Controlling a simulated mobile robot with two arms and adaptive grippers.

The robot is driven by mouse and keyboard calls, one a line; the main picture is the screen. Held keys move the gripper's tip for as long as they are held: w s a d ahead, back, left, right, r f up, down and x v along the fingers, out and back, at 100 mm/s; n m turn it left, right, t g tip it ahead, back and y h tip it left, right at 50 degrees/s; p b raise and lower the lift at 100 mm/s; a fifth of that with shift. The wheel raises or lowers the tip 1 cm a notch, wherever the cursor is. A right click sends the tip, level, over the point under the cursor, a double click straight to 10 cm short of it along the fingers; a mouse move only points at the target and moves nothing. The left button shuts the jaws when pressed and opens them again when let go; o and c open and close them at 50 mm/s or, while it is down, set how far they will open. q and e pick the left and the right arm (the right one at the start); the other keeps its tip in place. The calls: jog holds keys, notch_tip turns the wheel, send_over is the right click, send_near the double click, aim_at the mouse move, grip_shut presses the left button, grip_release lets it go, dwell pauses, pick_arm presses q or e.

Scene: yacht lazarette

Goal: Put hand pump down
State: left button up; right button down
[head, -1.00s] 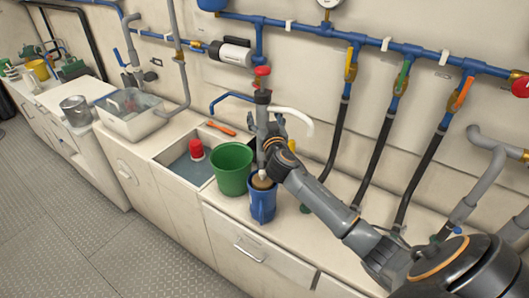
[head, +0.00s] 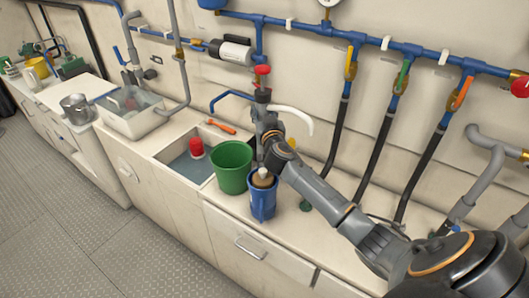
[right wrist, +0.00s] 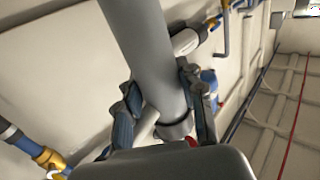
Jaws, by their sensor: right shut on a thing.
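The hand pump (head: 262,97) stands roughly upright at the back of the counter, with a red top, a dark cap and a white curved spout (head: 297,115) to its right. My right gripper (head: 268,135) is shut on its grey tube; the right wrist view shows the tube (right wrist: 150,60) between both fingers (right wrist: 160,105). The gripper hides much of the pump's lower part, and I cannot tell whether its foot touches the counter. My left gripper is not in view.
A blue jug (head: 262,203) with a brownish thing in it stands in front of the pump. A green bucket (head: 231,170) is left of it, by a sink (head: 172,158) holding a red object (head: 196,147). Hoses (head: 374,150) hang at right. Blue pipes (head: 420,55) run along the wall.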

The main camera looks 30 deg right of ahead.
jog(key=shift+r, duration=0.25)
